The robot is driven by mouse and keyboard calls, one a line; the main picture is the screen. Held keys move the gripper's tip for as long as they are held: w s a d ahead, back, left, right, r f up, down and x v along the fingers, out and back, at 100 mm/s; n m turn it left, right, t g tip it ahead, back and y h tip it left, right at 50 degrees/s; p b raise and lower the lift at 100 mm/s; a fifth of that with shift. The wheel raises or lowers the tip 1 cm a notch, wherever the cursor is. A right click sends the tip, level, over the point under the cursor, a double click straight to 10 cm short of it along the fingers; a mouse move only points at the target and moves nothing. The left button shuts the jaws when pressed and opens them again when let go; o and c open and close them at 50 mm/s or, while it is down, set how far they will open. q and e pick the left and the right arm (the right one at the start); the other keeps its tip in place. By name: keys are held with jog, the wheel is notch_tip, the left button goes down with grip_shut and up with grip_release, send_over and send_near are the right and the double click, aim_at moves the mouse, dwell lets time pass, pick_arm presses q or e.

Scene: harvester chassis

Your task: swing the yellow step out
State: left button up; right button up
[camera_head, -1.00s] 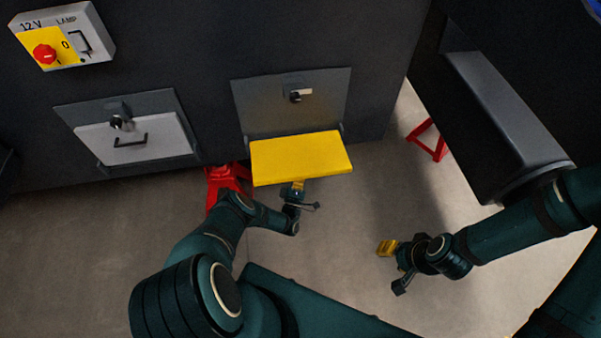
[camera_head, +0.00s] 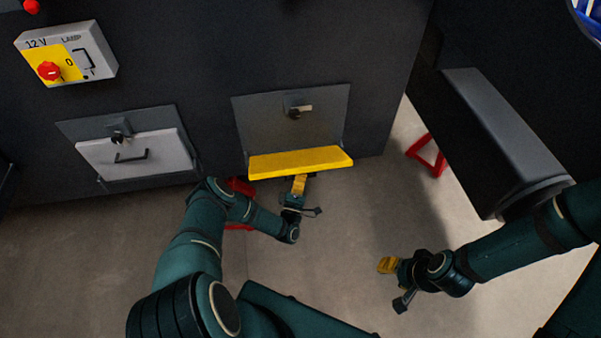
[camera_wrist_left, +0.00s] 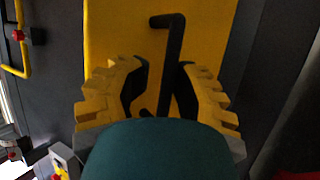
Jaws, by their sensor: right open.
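The yellow step (camera_head: 300,163) sits at the lower edge of a grey plate (camera_head: 292,116) on the dark chassis wall. In the left wrist view its yellow face (camera_wrist_left: 215,35) carries a black bar handle (camera_wrist_left: 171,50). My left gripper (camera_head: 299,180) is just below the step. The left wrist view shows its yellow fingers (camera_wrist_left: 165,85) closed in on both sides of the handle; the exact contact is partly hidden. My right gripper (camera_head: 385,265) is open and empty above the floor, right of the step and apart from it.
A grey hatch (camera_head: 138,153) with a black handle is left of the step. A 12V lamp box (camera_head: 68,55) is at upper left. Red stands (camera_head: 427,155) are on the floor. A dark chassis part (camera_head: 505,135) juts out at right. The floor between my grippers is clear.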

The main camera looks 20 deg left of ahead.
aim_at(298, 167)
pick_arm(q)
jog(key=shift+r, duration=1.25)
